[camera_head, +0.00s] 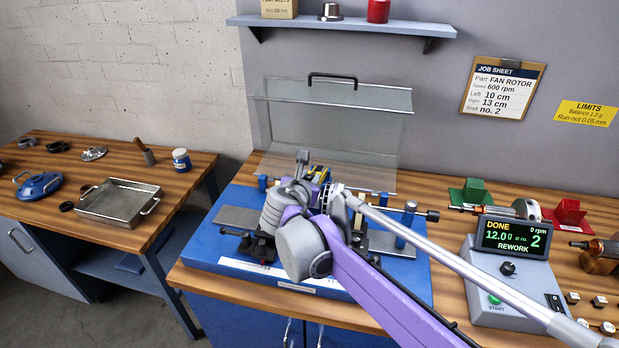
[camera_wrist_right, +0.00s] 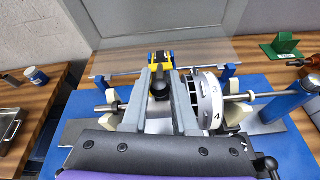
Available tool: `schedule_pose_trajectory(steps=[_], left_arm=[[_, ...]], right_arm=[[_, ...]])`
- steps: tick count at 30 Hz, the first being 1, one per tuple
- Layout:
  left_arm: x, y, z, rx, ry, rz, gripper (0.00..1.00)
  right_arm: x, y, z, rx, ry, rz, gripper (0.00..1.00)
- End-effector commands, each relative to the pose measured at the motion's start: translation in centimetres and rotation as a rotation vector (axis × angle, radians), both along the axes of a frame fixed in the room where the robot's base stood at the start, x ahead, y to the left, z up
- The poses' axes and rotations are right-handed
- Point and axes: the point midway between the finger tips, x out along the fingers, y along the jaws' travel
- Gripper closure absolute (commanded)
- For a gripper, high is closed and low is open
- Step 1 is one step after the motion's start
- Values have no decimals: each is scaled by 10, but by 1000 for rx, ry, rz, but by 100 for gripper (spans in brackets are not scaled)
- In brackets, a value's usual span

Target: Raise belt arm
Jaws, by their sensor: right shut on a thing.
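The belt arm (camera_wrist_right: 159,62) shows in the right wrist view as a yellow and blue part with a black knob (camera_wrist_right: 158,88). My right gripper (camera_wrist_right: 160,84) is shut on that knob, with one grey finger on each side. In the head view my purple right arm and its wrist hide most of the belt arm and the grip. The white fan rotor (camera_wrist_right: 209,100), with 3 and 4 on its face, sits just right of the fingers. Its steel shaft (camera_wrist_right: 106,109) runs across the blue balancing machine (camera_head: 208,243). My left gripper is not in view.
A clear guard (camera_head: 340,130) with a black handle stands behind the machine. A metal tray (camera_head: 103,218) lies on the left bench.

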Motion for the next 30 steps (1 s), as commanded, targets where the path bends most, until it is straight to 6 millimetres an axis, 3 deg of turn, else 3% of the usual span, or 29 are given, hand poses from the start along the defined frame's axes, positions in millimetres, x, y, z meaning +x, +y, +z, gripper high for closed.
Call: schedule_pose_trajectory(steps=[14, 30], left_arm=[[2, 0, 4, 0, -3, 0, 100], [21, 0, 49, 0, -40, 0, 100]], right_arm=[[3, -1, 7, 13, 33, -1, 100], [45, -15, 56, 123, 370, -2, 100]])
